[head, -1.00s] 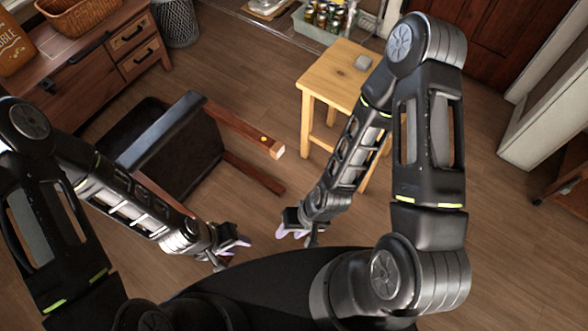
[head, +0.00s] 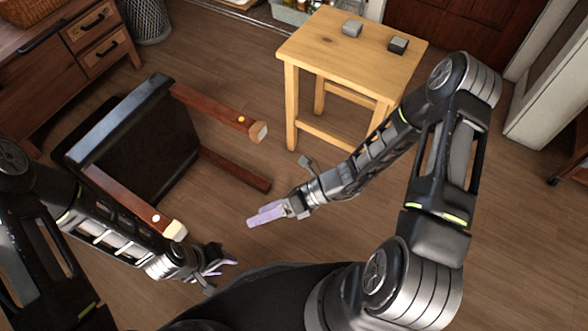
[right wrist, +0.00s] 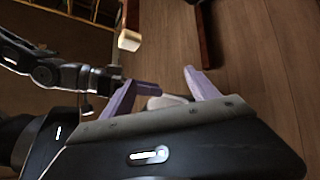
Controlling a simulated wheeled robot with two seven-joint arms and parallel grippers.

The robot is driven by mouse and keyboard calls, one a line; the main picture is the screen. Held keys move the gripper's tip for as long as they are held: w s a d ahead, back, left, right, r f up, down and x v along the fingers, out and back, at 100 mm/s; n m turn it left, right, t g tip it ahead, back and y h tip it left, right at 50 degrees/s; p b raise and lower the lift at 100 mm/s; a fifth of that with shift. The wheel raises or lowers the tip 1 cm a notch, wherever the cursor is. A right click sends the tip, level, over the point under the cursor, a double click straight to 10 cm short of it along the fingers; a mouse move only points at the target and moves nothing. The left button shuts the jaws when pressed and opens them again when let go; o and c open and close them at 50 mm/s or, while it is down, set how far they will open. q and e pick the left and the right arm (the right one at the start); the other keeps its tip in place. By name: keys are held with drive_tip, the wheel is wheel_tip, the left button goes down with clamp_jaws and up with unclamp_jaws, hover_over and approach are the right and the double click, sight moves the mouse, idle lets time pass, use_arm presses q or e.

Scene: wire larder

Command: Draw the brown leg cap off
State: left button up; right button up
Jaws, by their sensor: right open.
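A dark chair (head: 150,150) lies tipped over on the floor at left, its red-brown legs pointing right. The upper leg (head: 215,107) has a yellow dot and ends in a tan-brown cap (head: 259,131). The lower leg (head: 130,200) has a white dot and ends in a cream cap (head: 175,230). A cream-looking cap (right wrist: 130,40) also shows in the right wrist view. My right gripper (head: 265,214) is open and empty, below and apart from the brown cap. My left gripper (head: 228,262) is low, right of the cream cap; its fingers are too small to judge.
A wooden stool (head: 350,60) stands upper right, bearing a light grey block (head: 352,29) and a darker block (head: 398,45). A drawer cabinet (head: 60,70) and a wire bin (head: 146,18) are at upper left. Floor between chair and stool is clear.

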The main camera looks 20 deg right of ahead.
drive_tip(key=w+d+f+m+t+b, duration=0.3)
drive_tip(key=w+d+m+t+b, duration=0.3)
drive_tip(key=w+m, duration=0.45)
drive_tip(key=m+t+h+b, duration=0.1)
drive_tip(key=m+t+b, duration=0.1)
drive_tip(key=m+t, duration=0.4)
approach(262, 133)
use_arm(q)
wheel_tip(262, 133, down, 11)
drive_tip(key=shift+w+a, duration=0.3)
drive_tip(key=shift+w, duration=0.1)
use_arm(e)
drive_tip(key=shift+s+d+f+n, duration=0.15)
drive_tip(key=shift+s+d+n, duration=0.1)
drive_tip(key=shift+s+d, duration=0.2)
use_arm(q)
drive_tip(key=shift+f, duration=0.1)
use_arm(e)
drive_tip(key=shift+a, duration=0.15)
drive_tip(key=b+x, duration=0.2)
drive_tip(key=x, duration=0.6)
drive_tip(key=shift+w+a, duration=0.15)
drive_tip(key=shift+w, duration=0.15)
use_arm(q)
drive_tip(key=shift+w+f, duration=0.2)
drive_tip(key=shift+f, duration=1)
use_arm(e)
drive_tip(key=shift+w+a, duration=0.4)
drive_tip(key=shift+w, duration=0.1)
